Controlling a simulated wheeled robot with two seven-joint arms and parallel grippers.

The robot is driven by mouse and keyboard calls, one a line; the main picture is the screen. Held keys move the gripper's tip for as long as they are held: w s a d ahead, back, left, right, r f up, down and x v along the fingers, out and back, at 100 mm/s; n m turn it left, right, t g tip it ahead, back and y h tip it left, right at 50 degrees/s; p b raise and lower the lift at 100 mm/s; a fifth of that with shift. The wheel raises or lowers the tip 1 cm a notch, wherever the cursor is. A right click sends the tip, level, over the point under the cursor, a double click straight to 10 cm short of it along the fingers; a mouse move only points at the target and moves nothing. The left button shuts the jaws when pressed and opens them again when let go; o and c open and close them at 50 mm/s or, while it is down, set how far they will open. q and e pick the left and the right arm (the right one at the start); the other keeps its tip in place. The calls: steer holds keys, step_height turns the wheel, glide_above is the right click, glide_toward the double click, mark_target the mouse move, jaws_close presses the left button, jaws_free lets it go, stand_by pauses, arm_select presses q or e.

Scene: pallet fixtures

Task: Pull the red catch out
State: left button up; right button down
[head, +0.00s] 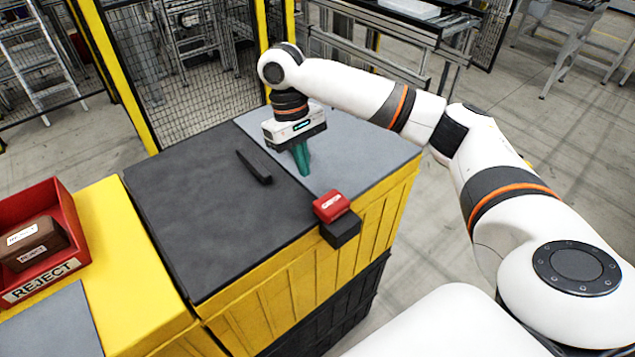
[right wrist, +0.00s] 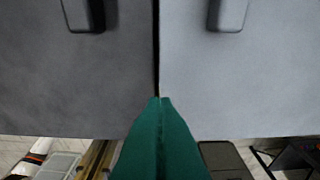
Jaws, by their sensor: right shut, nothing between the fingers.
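The red catch (head: 331,206) sits at the front top edge of the yellow crate (head: 290,285), on a dark block (head: 342,229) that juts from the edge. It has a pale label and appears seated there. My right gripper (head: 304,172) points down above the lids, behind the catch and apart from it. Its green fingers are shut and empty. In the right wrist view the closed fingertips (right wrist: 161,100) lie over the seam between the dark and grey lids, and the catch does not show. My left gripper is out of view.
The dark lid (head: 200,220) carries a black handle (head: 256,167); the grey lid (head: 375,155) lies to its right. A grey handle (right wrist: 228,14) shows in the right wrist view. A red REJECT bin (head: 75,235) holding a brown box (head: 35,243) stands at left.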

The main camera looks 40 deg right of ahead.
mark_target(330, 199)
steer(key=shift+p+x, duration=0.35)
steer(key=shift+x, duration=0.55)
steer(key=s+p, duration=0.1)
steer(key=s, duration=0.2)
steer(key=shift+s+d+p, duration=0.15)
steer(key=shift+s+p, duration=0.05)
steer(key=shift+p, duration=0.15)
steer(key=shift+s+f, duration=0.1)
steer(key=shift+s, duration=0.35)
steer(key=s+p, duration=0.2)
steer(key=p, duration=0.1)
steer(key=shift+s+d, duration=0.15)
steer(key=shift+s, duration=0.2)
steer(key=shift+s+p, duration=0.3)
steer(key=shift+s, duration=0.15)
steer(key=shift+w+f, duration=0.1)
